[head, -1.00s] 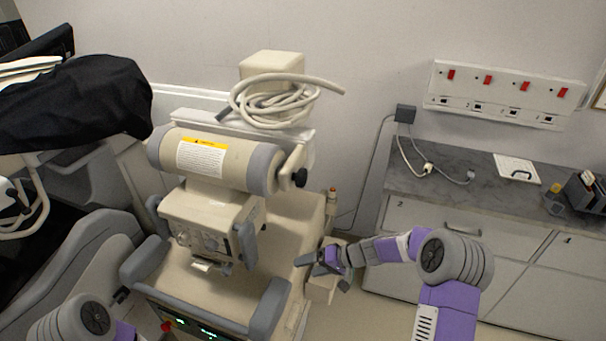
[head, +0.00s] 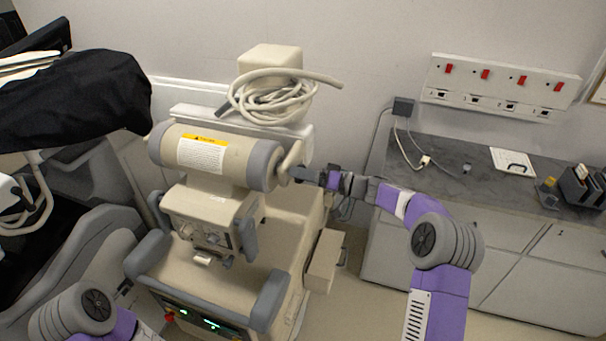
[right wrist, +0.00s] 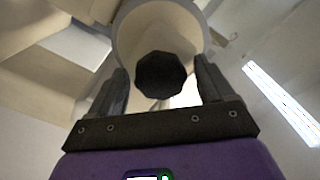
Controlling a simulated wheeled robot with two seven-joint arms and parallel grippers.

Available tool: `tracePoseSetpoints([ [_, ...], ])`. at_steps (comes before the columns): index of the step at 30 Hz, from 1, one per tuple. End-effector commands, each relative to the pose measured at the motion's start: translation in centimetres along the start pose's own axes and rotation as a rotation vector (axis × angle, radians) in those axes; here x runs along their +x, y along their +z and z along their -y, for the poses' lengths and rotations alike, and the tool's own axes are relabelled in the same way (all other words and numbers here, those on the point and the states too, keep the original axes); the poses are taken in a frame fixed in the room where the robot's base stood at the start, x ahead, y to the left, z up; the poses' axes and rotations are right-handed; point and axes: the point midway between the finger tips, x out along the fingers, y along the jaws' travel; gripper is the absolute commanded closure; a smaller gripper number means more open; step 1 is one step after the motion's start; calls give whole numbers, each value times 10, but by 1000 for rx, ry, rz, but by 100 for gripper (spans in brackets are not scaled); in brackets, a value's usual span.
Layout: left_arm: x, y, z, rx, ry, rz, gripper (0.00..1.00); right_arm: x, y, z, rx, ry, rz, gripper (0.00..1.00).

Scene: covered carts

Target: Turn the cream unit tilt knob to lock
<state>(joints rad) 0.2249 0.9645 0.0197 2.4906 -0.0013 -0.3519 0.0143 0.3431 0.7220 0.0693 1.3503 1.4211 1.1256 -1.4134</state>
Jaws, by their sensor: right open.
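The cream unit (head: 262,212) stands in the middle of the head view, with a grey-ended cylinder (head: 232,158) across its top. The black tilt knob (right wrist: 161,75) shows in the right wrist view as a dark faceted disc in front of the cylinder's round end. My right gripper (right wrist: 158,88) is open, with one finger to each side of the knob; I cannot tell whether either touches it. In the head view the right gripper (head: 300,173) is at the cylinder's right end and hides the knob. The left gripper is out of view; only part of my left arm shows at bottom left.
A coiled cream hose (head: 272,98) lies on top of the unit. A grey counter (head: 455,172) with cabinets stands to the right, under a wall panel with red switches (head: 500,88). A black-covered item (head: 75,105) is at upper left.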

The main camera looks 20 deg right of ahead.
Motion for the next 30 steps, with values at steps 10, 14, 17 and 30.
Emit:
tracePoseSetpoints([
  [10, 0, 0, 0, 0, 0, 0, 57, 3, 0, 0, 1, 0, 0, 27],
  [14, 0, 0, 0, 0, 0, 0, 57, 3, 0, 0, 1, 0, 1, 46],
  [17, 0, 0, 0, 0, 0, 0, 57, 2, 0, 0, 1, 0, 1, 62],
  [30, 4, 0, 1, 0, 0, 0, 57, 2, 1, 0, 63, 0, 1, 74],
])
